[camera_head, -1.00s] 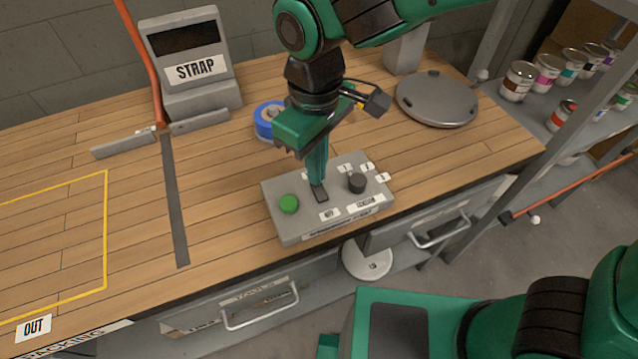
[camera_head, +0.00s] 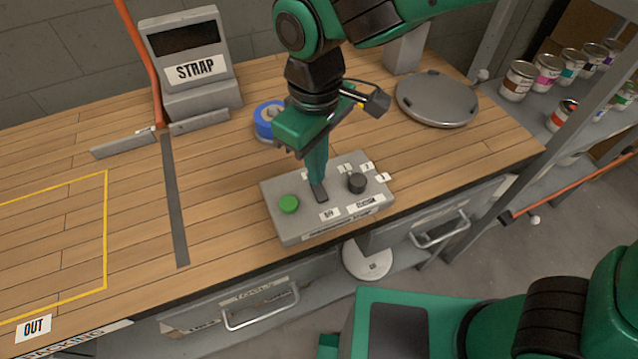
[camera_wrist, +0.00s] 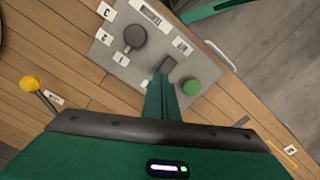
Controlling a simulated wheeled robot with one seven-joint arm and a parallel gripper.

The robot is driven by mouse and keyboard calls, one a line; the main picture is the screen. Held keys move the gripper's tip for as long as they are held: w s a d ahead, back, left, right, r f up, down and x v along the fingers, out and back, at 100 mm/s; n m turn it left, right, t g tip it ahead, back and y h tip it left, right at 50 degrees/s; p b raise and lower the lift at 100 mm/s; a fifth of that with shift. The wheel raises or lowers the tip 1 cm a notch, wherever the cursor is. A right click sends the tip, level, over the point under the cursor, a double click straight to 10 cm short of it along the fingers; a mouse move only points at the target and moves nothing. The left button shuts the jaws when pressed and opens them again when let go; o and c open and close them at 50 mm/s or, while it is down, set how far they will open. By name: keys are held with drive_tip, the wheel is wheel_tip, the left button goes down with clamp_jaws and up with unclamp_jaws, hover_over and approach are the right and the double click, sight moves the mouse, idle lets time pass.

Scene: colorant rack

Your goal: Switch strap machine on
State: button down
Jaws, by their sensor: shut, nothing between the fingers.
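The strap machine (camera_head: 190,60), a grey unit with a dark screen and a STRAP label, stands at the back left of the bench. Its grey control box (camera_head: 290,232) sits near the bench's front edge, with a green button (camera_head: 288,204), a dark rocker switch (camera_head: 320,192) and a black knob (camera_head: 356,183) beside number labels. My gripper (camera_head: 317,182) is shut and empty, pointing down with its fingertips at the rocker switch. In the wrist view the fingertips (camera_wrist: 161,82) lie right by the rocker (camera_wrist: 168,65); I cannot tell if they touch. The green button (camera_wrist: 192,88) is beside them.
A blue tape roll (camera_head: 270,120) lies behind the box. A round grey lid (camera_head: 437,98) lies at the back right. A shelf with paint cans (camera_head: 519,80) stands to the right. The bench left of the dark strip (camera_head: 175,200) is mostly clear.

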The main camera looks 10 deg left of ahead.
drive_tip(key=shift+f, duration=0.65)
idle(0.5)
drive_tip(key=shift+r, duration=0.1)
wheel_tip(320, 180, up, 7)
idle(0.8)
idle(0.5)
drive_tip(key=w+d+m, duration=0.4)
drive_tip(key=d+m, duration=0.1)
drive_tip(key=d, duration=0.9)
drive_tip(key=w+d+m, duration=0.3)
drive_tip(key=d+m, duration=0.1)
drive_tip(key=d, duration=1)
drive_tip(key=s+d+f+m, duration=0.1)
drive_tip(key=s+d+m, duration=0.3)
drive_tip(key=s+d, duration=0.3)
drive_tip(key=s+d+f+m, duration=0.2)
drive_tip(key=s+d+m, duration=0.3)
drive_tip(key=d, duration=0.7)
drive_tip(key=shift+s+f+m, duration=0.2)
drive_tip(key=shift+s+m, duration=0.1)
drive_tip(key=shift+s, duration=0.65)
